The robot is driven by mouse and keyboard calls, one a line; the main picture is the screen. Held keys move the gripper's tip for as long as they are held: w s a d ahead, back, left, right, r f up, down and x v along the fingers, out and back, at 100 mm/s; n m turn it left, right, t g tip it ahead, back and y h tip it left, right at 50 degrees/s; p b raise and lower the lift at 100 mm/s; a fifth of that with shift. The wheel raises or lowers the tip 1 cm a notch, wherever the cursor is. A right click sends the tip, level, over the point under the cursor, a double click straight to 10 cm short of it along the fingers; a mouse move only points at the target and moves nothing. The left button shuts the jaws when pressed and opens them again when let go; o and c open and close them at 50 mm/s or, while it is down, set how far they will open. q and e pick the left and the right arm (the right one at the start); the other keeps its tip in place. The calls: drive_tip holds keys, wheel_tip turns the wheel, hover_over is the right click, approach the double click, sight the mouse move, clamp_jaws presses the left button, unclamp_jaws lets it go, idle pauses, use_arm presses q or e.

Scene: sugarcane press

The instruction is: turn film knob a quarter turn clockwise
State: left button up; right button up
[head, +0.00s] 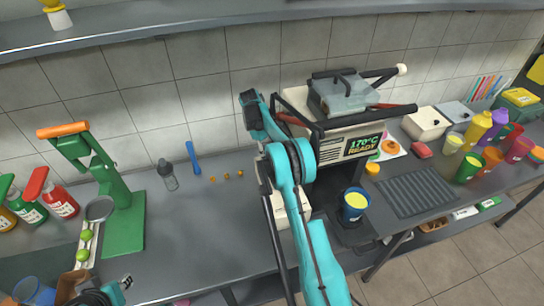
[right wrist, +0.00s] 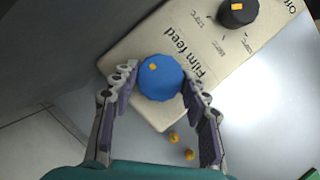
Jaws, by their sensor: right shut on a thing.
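The film knob (right wrist: 160,80) is a blue round knob with a small orange mark, beside the words "Film feed" on a cream panel (right wrist: 120,58) in the right wrist view. The mark sits on the upper left part of its face. My right gripper (right wrist: 160,77) has its fingers on both sides of the knob and is shut on it. In the head view my right arm hides this gripper and the knob at the left side of the sealing machine (head: 345,145), whose display reads "170°C READY". My left gripper (head: 126,282) is low at the left; its jaw opening is unclear.
A black knob (right wrist: 238,12) with temperature labels sits on the same panel. A green press (head: 122,220), a bottle (head: 168,175) and small orange pieces (head: 226,176) stand left of the machine. A cup (head: 354,203) stands at its front.

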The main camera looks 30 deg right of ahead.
drive_tip(key=shift+m, duration=0.4)
drive_tip(key=o, duration=1.2)
drive_tip(key=shift+c, duration=0.2)
drive_tip(key=shift+r, duration=0.1)
drive_tip(key=v, duration=0.7)
drive_tip(key=shift+w+d+r, duration=0.1)
drive_tip(key=shift+r, duration=0.05)
